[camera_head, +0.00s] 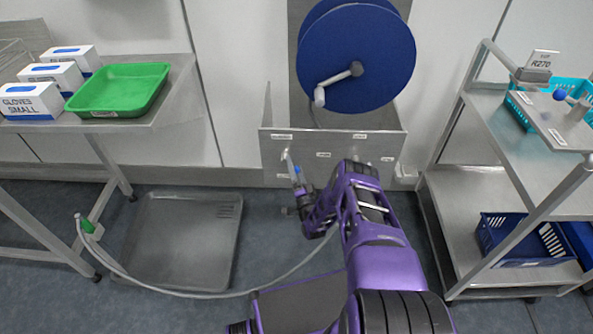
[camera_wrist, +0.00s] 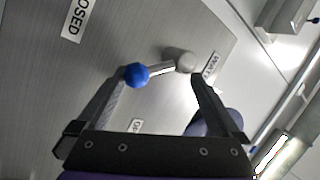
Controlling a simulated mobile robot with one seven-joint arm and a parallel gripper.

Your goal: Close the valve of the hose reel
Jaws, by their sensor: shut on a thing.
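The hose reel (camera_head: 356,57) is a blue drum with a white crank, on the wall above a steel panel (camera_head: 335,145). My gripper (camera_head: 297,181) is at the lower left of that panel. In the wrist view, the valve lever (camera_wrist: 160,69) has a blue ball end (camera_wrist: 136,74) and a grey round hub (camera_wrist: 186,62). My gripper (camera_wrist: 160,79) is shut on the lever, with the ball by the left finger and the hub by the right finger. The lever points between the CLOSED label (camera_wrist: 80,20) and the partly hidden OPEN label (camera_wrist: 137,126).
A hose with a green nozzle (camera_head: 88,226) runs across the floor past a grey tray (camera_head: 180,240). A table with a green tray (camera_head: 118,88) and glove boxes (camera_head: 33,98) stands left. A steel trolley (camera_head: 450,190) with blue baskets stands right.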

